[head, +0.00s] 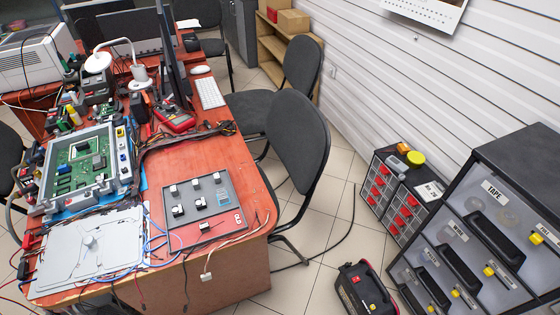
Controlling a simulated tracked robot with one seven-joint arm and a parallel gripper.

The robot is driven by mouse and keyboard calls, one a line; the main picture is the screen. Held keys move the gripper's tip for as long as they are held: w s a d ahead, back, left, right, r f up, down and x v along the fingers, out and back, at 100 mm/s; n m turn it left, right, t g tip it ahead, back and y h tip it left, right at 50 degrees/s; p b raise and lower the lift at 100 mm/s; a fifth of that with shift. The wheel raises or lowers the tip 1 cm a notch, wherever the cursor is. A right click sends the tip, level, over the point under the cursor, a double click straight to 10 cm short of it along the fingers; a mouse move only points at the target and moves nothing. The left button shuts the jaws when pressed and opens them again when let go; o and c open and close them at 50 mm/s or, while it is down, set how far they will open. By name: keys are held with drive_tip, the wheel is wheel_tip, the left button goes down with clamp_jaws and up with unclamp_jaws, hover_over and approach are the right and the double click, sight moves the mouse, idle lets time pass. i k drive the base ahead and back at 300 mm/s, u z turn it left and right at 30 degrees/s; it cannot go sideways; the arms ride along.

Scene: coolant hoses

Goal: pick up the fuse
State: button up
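I cannot make out for certain which item is the fuse. A grey panel (222,222) lies on the red-brown desk and carries several small white and black parts, which are too small to identify. My gripper is not in view.
Left of the panel are a grey metal cover (75,262), an open housing with a green circuit board (85,165) and loose cables. A red multimeter (175,122) lies behind. Chairs (298,150) stand right of the desk (228,150); drawer cabinets (465,250) are farther right.

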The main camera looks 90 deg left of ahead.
sight(216, 177)
drive_tip(key=z, duration=0.2)
drive_tip(key=i, duration=0.2)
drive_tip(key=u, duration=3.65)
drive_tip(key=i, duration=0.95)
drive_tip(key=z, duration=0.2)
drive_tip(key=k, duration=0.85)
drive_tip(key=u, duration=0.05)
